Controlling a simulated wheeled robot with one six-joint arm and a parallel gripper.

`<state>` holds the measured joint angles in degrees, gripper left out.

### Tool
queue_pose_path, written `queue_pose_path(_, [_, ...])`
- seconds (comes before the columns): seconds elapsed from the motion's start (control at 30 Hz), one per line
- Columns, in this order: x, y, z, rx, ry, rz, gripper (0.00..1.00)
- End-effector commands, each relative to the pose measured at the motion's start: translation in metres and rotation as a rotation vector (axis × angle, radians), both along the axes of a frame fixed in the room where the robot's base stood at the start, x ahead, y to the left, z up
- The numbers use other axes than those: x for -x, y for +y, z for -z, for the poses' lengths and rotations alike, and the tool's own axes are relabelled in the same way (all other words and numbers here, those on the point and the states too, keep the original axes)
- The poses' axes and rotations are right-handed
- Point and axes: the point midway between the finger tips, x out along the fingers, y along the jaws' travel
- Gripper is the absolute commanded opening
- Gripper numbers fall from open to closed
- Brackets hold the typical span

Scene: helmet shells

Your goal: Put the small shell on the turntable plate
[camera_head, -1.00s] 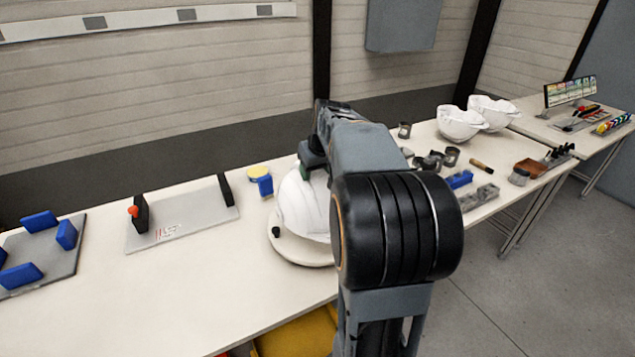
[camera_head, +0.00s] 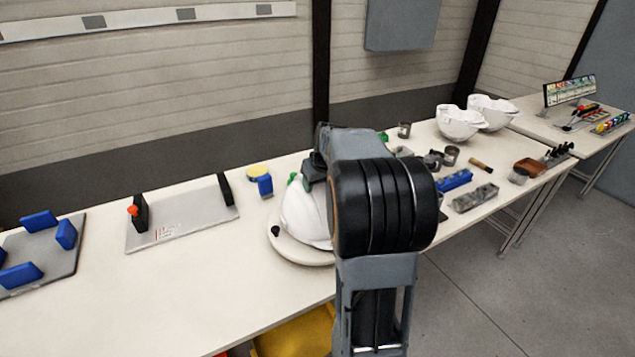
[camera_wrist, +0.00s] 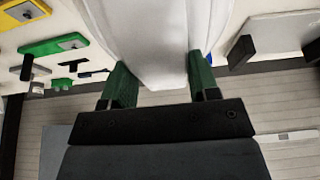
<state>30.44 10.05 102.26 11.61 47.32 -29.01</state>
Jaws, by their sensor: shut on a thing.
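The small shell (camera_head: 304,216) is a white helmet shell at the turntable plate (camera_head: 289,247), a round cream disc with a dark knob on its left. Its lower edge looks at or just over the plate; I cannot tell if it touches. My gripper (camera_wrist: 161,82) is shut on the shell, with a green finger on each side of the white wall (camera_wrist: 160,40) in the wrist view. In the head view my arm hides the right part of the shell and plate, and one green fingertip shows at the shell's upper left.
Left of the plate lie a grey fixture board (camera_head: 185,215) with black uprights and a board with blue blocks (camera_head: 66,234). A blue block (camera_head: 265,186) stands close behind the plate. Two white shells (camera_head: 461,123) and several tools are farther right. The table's front left is clear.

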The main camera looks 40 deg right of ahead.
Motion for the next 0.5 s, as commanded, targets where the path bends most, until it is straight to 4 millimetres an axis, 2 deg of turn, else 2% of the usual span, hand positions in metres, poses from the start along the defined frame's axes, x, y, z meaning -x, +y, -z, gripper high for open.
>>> queue_pose_path(0.13, [-0.0002,-0.0001,0.0027,0.001,-0.002,0.0,0.22])
queue_pose_path(0.17, [0.0,0.0,0.0027,0.0,0.0,0.0,0.57])
queue_pose_path(0.4, [0.0,0.0,0.0022,0.0,0.0,0.0,0.8])
queue_pose_path(0.5, [0.0,0.0,0.0022,0.0,0.0,0.0,0.81])
